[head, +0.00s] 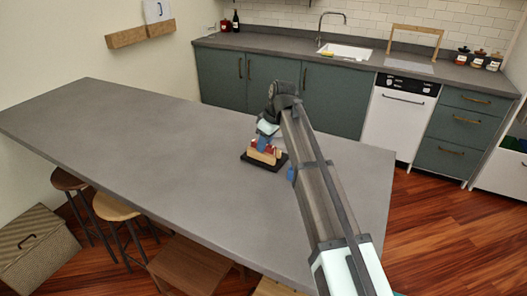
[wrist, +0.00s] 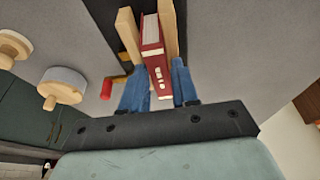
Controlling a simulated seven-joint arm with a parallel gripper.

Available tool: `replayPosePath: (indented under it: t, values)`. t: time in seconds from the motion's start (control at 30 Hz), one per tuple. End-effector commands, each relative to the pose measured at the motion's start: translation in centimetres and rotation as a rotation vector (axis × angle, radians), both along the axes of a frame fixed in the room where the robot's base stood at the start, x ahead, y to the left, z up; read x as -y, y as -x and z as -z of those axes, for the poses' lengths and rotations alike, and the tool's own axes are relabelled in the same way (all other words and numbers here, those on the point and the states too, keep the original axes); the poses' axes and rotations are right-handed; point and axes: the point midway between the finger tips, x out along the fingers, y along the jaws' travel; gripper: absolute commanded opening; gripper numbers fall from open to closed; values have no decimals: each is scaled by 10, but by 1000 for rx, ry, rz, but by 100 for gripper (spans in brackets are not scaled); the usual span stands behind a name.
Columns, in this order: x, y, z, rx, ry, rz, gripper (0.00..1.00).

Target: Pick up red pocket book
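The red book (wrist: 153,50) stands between two light wooden pieces of a holder (wrist: 129,35) in the wrist view. In the head view the wooden holder (head: 263,157) sits on a black base (head: 271,164) on the grey counter, and some red shows beside my fingers. My gripper (wrist: 161,75) has its blue fingers on either side of the book's near end, very close to its faces. Whether they press on it is not clear. In the head view my gripper (head: 264,145) points down at the holder, and my arm hides part of the area.
The grey counter (head: 150,150) is mostly clear to the left. A small blue object (head: 291,174) is beside my arm. Stools (head: 115,207) stand below the counter.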

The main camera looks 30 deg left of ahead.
Motion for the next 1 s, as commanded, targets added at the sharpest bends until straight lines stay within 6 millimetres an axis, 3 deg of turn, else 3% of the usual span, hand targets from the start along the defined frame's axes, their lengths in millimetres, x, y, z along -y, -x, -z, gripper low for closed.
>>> replayPosePath:
  t: [0.3,0.7,0.87,1.0]
  values:
    - [0,0,0,0,0,0,0]
    - [0,0,-4,1,-1,0,0]
    - [-1,-1,-22,2,-2,0,0]
    - [-1,-1,-48,2,-2,0,0]
